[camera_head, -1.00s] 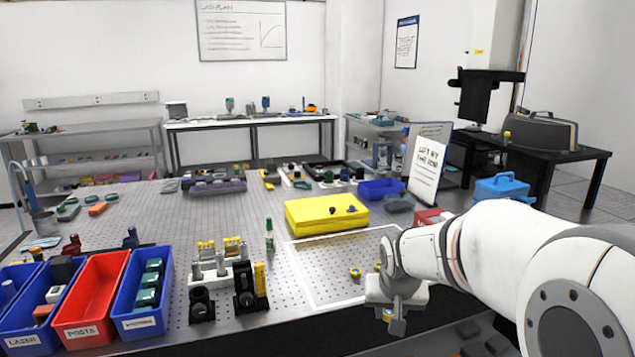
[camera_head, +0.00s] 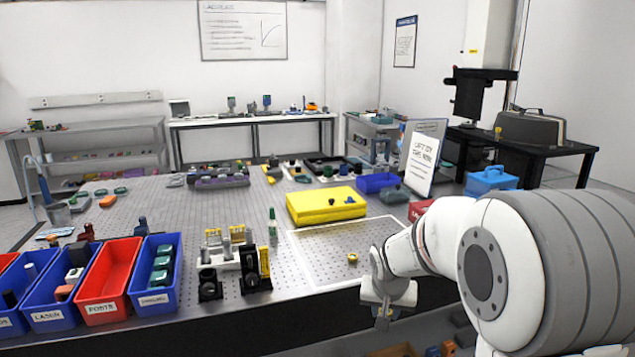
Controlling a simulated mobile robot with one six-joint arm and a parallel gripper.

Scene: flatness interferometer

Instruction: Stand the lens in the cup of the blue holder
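A small gold-coloured round piece (camera_head: 352,258), possibly the lens, lies inside the white outlined area of the perforated table. A small blue piece (camera_head: 349,199), possibly the blue holder, sits on the yellow case (camera_head: 312,211) behind that area. It is too small to make out a cup. A darker small piece (camera_head: 332,201) sits beside it. My gripper (camera_head: 384,316) hangs at the table's front edge, to the right of and nearer than the gold piece, clear of it. Its fingers point down and are too small to tell whether open or shut.
Open red (camera_head: 105,285) and blue (camera_head: 158,287) bins line the front left. Black mounts (camera_head: 255,270) and a green-capped bottle (camera_head: 272,223) stand left of the outlined area. A blue bin (camera_head: 378,182) and a white sign (camera_head: 421,164) stand behind. The outlined area (camera_head: 325,277) is mostly bare.

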